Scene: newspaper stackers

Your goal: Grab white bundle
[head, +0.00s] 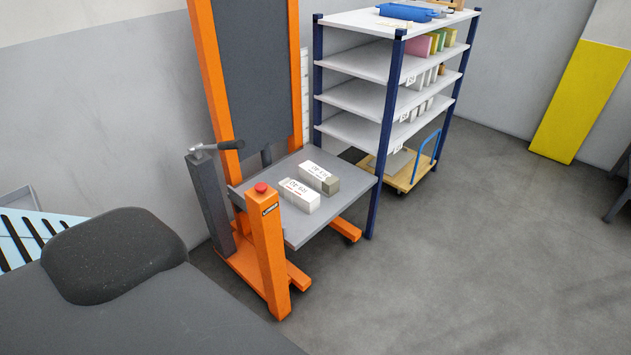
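A white bundle (301,195) with dark print on its top lies on the grey platform (300,232) of an orange stacker. Just behind it and to its right lies a second bundle (322,178), with a white printed top and a grey-olive end. The two lie side by side with a narrow gap or touching; I cannot tell which. Neither of my grippers shows in the head view, and nothing is touching the bundles.
The stacker's orange post (268,255) with a red button stands in front of the platform. A shelf rack (360,98) with blue posts stands behind, near a wooden trolley (403,180). A dark rounded shape (112,252) fills the lower left. Floor (460,270) at right is clear.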

